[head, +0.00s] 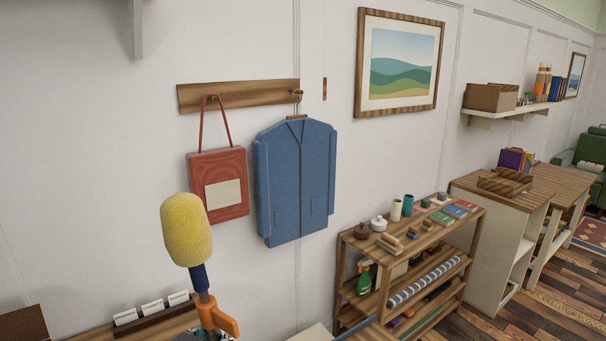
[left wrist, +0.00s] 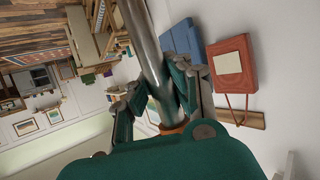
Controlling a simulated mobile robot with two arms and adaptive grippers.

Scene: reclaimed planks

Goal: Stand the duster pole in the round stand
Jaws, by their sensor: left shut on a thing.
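The duster pole (head: 199,277) shows at the lower left of the head view, with a fuzzy yellow head (head: 187,230), a dark blue collar and an orange part (head: 215,318) below. It stands nearly upright, leaning slightly. In the left wrist view its silver shaft (left wrist: 151,50) runs between the teal-padded fingers of my left gripper (left wrist: 160,92), which is shut on it. An orange ring shows on the shaft close to the palm. In the head view my left gripper is mostly cut off by the bottom edge. I see no round stand and no right gripper.
A wooden shelf rack (head: 410,262) with jars, boxes and a green spray bottle stands at the wall on the right. A blue jacket (head: 296,181) and a red bag (head: 219,184) hang from a wall rail. A low wooden top with white cards (head: 152,307) lies at lower left.

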